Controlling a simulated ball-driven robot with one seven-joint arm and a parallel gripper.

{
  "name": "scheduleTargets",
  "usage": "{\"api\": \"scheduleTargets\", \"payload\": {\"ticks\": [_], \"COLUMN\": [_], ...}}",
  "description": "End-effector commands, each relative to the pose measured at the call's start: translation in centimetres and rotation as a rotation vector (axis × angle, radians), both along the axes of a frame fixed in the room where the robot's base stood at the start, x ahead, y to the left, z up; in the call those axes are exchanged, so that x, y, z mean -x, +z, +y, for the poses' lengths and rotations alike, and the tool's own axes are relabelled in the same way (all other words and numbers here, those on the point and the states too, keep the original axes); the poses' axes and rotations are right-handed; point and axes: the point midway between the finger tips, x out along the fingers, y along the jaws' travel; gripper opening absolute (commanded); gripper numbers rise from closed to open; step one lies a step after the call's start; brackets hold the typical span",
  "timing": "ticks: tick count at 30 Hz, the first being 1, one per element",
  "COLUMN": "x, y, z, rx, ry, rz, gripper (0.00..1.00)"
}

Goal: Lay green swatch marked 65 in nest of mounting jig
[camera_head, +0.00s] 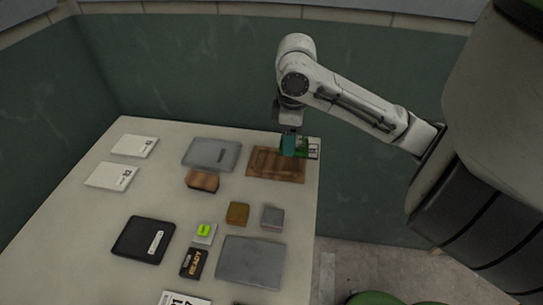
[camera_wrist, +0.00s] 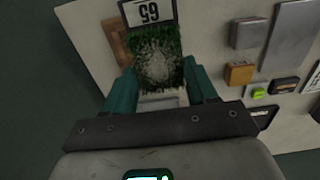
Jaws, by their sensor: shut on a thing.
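The green swatch (camera_head: 300,150) is turf-like, with a worn pale middle and a label reading 65, upside down in the wrist view (camera_wrist: 156,58). My gripper (camera_wrist: 158,70) is shut on it, with a teal finger on either side. In the head view my gripper (camera_head: 288,146) points down at the table's far right corner, over the back edge of the brown wooden jig (camera_head: 262,171). The swatch overlaps the jig's far right part; whether it touches the jig I cannot tell. Part of the jig (camera_wrist: 113,40) shows left of the swatch in the wrist view; the swatch hides the rest.
A grey tray (camera_head: 197,160) and a wooden block (camera_head: 202,181) stand left of the jig. Nearer are a mustard block (camera_head: 237,213), a grey block (camera_head: 272,216), a grey plate (camera_head: 250,263), a black device (camera_head: 143,240) and a green button (camera_head: 204,230). White cards (camera_head: 112,176) lie left.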

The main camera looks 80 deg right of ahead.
Motion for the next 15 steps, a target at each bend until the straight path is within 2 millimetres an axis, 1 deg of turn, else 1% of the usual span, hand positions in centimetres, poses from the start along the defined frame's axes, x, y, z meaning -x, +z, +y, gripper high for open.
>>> {"api": "scheduleTargets", "payload": {"ticks": [1,2,3,6,10,15], "x": [-1.2,-1.7,-2.4,-3.6,-4.8,-5.5], "y": [-1.0,-1.3,-2.1,-4.1,-5.5,-6.0], "z": [-0.6,-0.9,-1.2,-1.9,-2.6,-3.0], "rx": [0.0,0.001,0.001,0.001,0.002,0.001], "ry": [0.003,0.003,0.002,0.002,0.001,0.0], "rz": [0.002,0.002,0.003,0.003,0.002,0.0], "gripper": [0.24,0.24,0.24,0.24,0.24,0.24]}}
